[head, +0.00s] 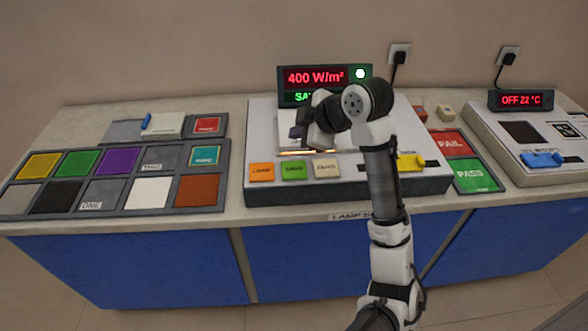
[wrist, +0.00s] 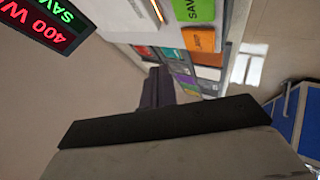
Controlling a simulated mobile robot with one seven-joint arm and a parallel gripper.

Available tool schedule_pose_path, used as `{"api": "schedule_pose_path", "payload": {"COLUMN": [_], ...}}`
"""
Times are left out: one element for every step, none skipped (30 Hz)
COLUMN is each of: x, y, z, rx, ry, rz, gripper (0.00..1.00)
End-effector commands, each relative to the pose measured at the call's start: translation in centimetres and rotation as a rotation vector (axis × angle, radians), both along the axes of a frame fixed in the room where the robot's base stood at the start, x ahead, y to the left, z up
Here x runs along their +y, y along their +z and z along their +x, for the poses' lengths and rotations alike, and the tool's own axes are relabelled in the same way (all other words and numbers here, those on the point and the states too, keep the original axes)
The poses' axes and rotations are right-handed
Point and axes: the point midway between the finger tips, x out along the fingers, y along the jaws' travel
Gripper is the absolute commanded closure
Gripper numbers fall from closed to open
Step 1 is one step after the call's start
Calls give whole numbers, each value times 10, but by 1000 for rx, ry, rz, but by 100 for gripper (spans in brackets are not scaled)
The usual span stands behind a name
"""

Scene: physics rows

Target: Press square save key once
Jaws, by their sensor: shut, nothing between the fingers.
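The square green save key (head: 293,170) sits on the front of the lamp unit (head: 260,120), between the orange lamp key (head: 262,172) and the cream zero key (head: 326,168). In the wrist view the green save key (wrist: 193,9) is at the top edge, partly cut off, beside the orange key (wrist: 199,40). My gripper (head: 297,132) is shut and empty, above the unit behind the keys and apart from the save key. Its dark fingers also show in the wrist view (wrist: 157,88). The display (head: 318,78) reads 400 W/m², with a green line starting "SA" partly hidden by my arm.
A yellow slider (head: 410,162) is right of the keys. FAIL (head: 449,143) and PASS (head: 473,175) pads lie further right, then another unit (head: 490,125) with a blue slider. Coloured tile trays (head: 128,210) fill the left. My arm crosses the unit's right part.

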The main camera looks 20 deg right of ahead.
Motion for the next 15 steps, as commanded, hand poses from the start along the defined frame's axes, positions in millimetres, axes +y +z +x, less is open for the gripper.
{"api": "schedule_pose_path", "payload": {"x": [0,0,0,0,0,0,-1,0,0,0,0,0,0,0,0], "y": [-7,-10,-15,-18,-22,-28,-32,-37,-43,-47,-52,-57,-62,-66,-71], "z": [0,0,0,0,0,0,0,0,0,0,0,0,0,0,0], "rx": [0,0,0,1,1,1,1,1,1,0,-1,-1,0,-1,-1], "ry": [-1,-1,-1,-1,-1,-2,-2,-2,-2,-2,-1,-1,-2,-1,0], "rz": [1,1,1,1,1,1,1,1,1,0,1,1,0,0,1], "gripper": [100,100,100,100,100,100,100,100,100,100,100,100,100,100,100]}}
